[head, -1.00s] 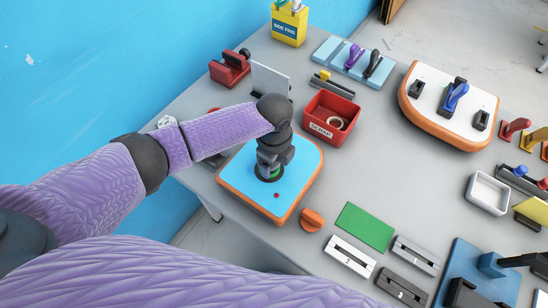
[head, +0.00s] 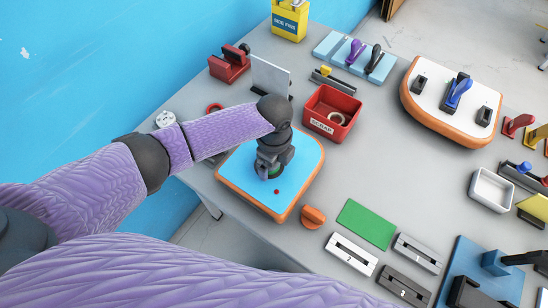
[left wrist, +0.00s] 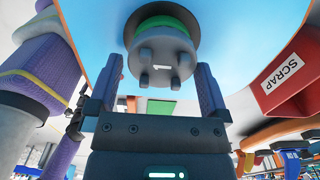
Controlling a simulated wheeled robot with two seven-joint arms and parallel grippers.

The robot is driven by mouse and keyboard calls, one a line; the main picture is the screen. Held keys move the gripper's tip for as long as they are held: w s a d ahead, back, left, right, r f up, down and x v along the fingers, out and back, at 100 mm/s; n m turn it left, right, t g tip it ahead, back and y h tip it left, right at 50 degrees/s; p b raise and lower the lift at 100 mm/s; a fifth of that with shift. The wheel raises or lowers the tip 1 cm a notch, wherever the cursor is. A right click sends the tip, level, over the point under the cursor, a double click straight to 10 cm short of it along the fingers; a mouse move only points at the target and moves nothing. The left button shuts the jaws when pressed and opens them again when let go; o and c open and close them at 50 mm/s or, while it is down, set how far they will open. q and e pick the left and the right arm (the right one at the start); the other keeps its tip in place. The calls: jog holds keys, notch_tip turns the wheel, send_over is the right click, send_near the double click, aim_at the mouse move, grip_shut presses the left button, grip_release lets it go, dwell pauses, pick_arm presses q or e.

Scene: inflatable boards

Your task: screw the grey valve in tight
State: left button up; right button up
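The grey valve (left wrist: 158,58), a round cap with stubby pegs and a green ring (left wrist: 165,22) behind it, shows in the left wrist view on the blue board face. My left gripper (left wrist: 160,85) is open, with one finger on each side of the valve and a visible gap on both sides. In the head view my left gripper (head: 272,168) points down over the blue board (head: 298,160) with the orange rim. It hides most of the valve there; a little green shows beneath it. My right gripper is in neither view.
A red scrap bin (head: 332,112) stands close behind the board. An orange knob (head: 313,216) lies at its front right, beside a green sheet (head: 366,223) and slotted blocks (head: 351,253). A grey upright plate (head: 271,76) stands behind. A white board (head: 430,97) lies farther right.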

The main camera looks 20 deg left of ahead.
pick_arm(q)
notch_tip(320, 180, up, 10)
jog(key=p, duration=0.3)
jog(key=shift+f, duration=0.1)
dwell(0.3)
